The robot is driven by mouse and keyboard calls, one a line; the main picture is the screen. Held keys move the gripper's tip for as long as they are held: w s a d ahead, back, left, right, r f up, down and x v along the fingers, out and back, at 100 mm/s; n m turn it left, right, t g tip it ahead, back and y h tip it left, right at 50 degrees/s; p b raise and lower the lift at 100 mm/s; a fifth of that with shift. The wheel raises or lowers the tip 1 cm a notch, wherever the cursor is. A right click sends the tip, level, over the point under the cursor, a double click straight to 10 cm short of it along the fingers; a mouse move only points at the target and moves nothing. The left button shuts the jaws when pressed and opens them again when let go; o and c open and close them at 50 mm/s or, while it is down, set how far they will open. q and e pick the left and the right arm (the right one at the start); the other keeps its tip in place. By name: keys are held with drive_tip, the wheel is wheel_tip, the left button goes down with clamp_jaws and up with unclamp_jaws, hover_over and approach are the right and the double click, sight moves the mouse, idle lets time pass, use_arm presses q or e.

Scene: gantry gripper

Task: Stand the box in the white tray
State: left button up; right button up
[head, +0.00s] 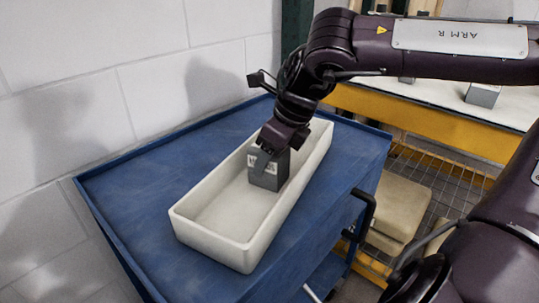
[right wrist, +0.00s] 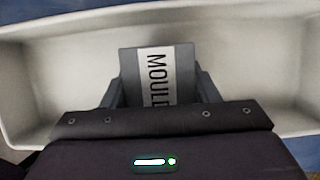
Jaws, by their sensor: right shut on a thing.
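The grey box (head: 268,177) has a white label and is inside the white tray (head: 209,243), towards its far end. It looks upright; whether its base touches the tray floor is unclear. My right gripper (head: 270,150) comes down from above and is shut on the box. In the right wrist view the box (right wrist: 158,77) shows its label reading "MOULD", between the fingers of my right gripper (right wrist: 158,92), with the white tray (right wrist: 60,70) around it. My left gripper is not in view.
The tray stands on a blue cart top (head: 130,195) with a raised rim and a black handle (head: 362,212). A white wall (head: 150,90) runs behind at left. A yellow-edged bench (head: 420,112) with grey blocks (head: 482,95) stands at back right. The tray's near half is empty.

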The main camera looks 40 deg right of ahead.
drive_tip(key=o, duration=1.2)
drive_tip(key=shift+r, duration=0.45)
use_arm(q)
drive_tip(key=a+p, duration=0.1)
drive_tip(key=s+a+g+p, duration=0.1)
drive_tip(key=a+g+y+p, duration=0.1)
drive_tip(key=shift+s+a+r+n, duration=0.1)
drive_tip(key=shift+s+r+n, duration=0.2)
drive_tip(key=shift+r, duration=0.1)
use_arm(e)
drive_tip(key=v, duration=1.1)
drive_tip(key=shift+s+d+r, duration=0.1)
drive_tip(key=shift+s, duration=0.15)
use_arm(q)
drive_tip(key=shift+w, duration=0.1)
